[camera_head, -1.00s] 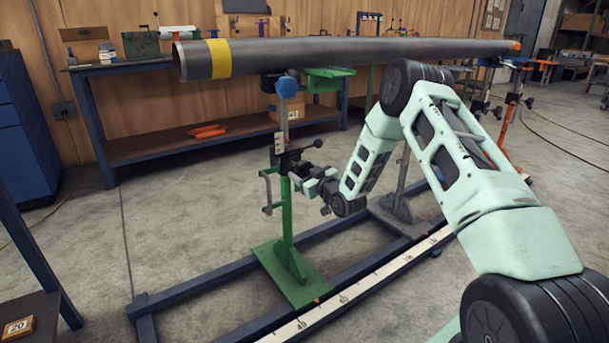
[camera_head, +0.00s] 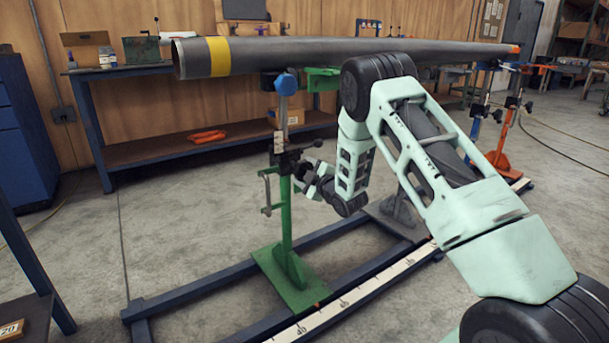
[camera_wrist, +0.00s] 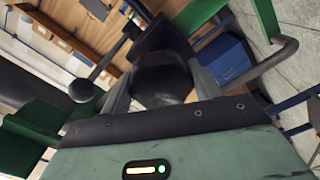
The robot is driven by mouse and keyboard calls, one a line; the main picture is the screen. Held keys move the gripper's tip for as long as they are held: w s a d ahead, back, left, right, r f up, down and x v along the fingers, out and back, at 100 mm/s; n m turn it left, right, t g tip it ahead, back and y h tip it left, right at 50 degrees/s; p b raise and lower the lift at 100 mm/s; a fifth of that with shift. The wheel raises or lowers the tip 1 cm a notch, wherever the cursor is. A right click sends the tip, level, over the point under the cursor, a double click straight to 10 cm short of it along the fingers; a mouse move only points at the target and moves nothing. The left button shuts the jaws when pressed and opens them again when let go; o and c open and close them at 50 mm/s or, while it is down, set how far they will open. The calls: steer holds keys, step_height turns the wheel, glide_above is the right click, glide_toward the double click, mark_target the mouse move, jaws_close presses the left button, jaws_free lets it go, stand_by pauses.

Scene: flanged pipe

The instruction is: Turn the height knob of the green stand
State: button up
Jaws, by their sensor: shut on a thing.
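The green stand (camera_head: 286,222) stands upright on a flat green foot plate, with a scaled grey post and a blue top under the pipe (camera_head: 330,54). My gripper (camera_wrist: 158,72) is at the right side of the stand's dark clamp head (camera_head: 283,160). In the wrist view its two fingers are shut on a dark, rounded knob (camera_wrist: 162,82).
A bent handle (camera_wrist: 262,66) lies right of my fingers. A grey stand (camera_head: 398,212) is just behind my arm, and an orange stand (camera_head: 497,160) is farther right. Blue floor rails and a white scale (camera_head: 340,308) run beneath. A workbench (camera_head: 160,148) lines the wall.

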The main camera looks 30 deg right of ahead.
steer(key=shift+n, duration=0.4)
steer(key=o, duration=1)
steer(key=s+p, duration=0.1)
steer(key=s, duration=0.4)
steer(key=s+p, duration=0.1)
steer(key=s, duration=0.5)
steer(key=s+p, duration=0.1)
steer(key=s, duration=0.5)
steer(key=shift+s+d, duration=0.25)
steer(key=shift+d, duration=0.1)
